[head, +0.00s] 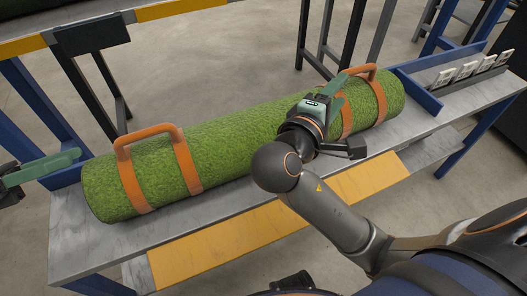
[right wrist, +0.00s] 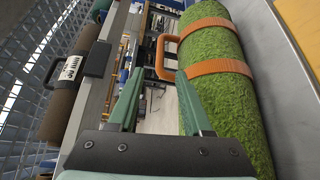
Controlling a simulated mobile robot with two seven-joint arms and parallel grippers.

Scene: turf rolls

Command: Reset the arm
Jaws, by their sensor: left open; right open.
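A long green turf roll (head: 235,135) lies on a grey bench, bound with orange straps. It has a left orange handle (head: 147,134) and a right orange handle (head: 360,70). My left gripper (head: 78,155) shows partly at the left edge, empty and apart from the left handle. My right gripper (head: 345,88) is over the right part of the roll, close to the right handle. In the right wrist view its green fingers (right wrist: 158,82) are spread and empty. The roll (right wrist: 215,50) and an orange handle (right wrist: 166,58) show there; contact with the fingers is unclear.
The grey bench (head: 75,235) has blue end pieces and a yellow front panel (head: 235,245). A rack of small white tags (head: 465,70) stands at its right end. Another yellow-edged bench (head: 180,8) is behind. Grey floor (head: 225,65) lies clear between them.

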